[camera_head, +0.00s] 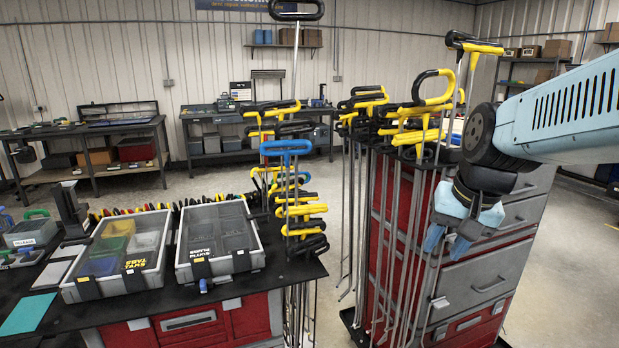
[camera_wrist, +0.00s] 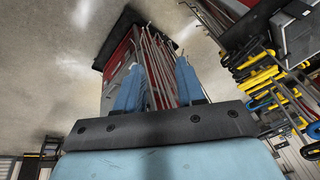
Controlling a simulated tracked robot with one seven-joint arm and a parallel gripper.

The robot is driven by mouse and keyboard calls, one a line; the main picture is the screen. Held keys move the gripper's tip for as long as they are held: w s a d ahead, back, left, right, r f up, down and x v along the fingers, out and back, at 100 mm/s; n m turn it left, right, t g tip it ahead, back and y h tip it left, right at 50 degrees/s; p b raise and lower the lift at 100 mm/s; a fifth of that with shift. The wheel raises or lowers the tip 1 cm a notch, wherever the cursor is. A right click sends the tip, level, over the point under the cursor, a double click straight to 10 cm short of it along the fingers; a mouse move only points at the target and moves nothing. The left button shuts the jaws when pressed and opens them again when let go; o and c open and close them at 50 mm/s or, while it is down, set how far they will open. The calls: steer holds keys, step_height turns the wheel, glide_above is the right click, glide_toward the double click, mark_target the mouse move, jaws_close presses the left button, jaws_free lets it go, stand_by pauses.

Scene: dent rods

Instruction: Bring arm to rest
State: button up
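My arm (camera_head: 570,112) comes in from the right in the head view. My gripper (camera_head: 448,246) points down in front of the red and grey rod cabinet (camera_head: 497,247). In the wrist view, the two blue fingers of my gripper (camera_wrist: 158,84) stand apart. Several thin metal rods show between and beyond them, and I see none clamped. In the head view, rods with yellow and black handles (camera_head: 418,112) hang on the cabinet, just left of my gripper. How far the fingers are from the nearest rods is hard to tell.
A black-topped workbench (camera_head: 110,319) at the left holds two clear-lidded cases (camera_head: 118,257) (camera_head: 218,241). A rack of rods with blue and yellow handles (camera_head: 286,148) stands at its right end. Back benches (camera_head: 88,137) line the wall. Open floor (camera_head: 573,250) lies right of the cabinet.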

steer(key=s+r+n+t, duration=0.1)
steer(key=s, duration=0.1)
steer(key=s+r+n+t+h, duration=0.1)
steer(key=s+r+n, duration=0.1)
steer(key=shift+s+d+r+n, duration=0.15)
steer(key=shift+r+n, duration=0.05)
steer(key=shift+n, duration=0.1)
stand_by(0.7)
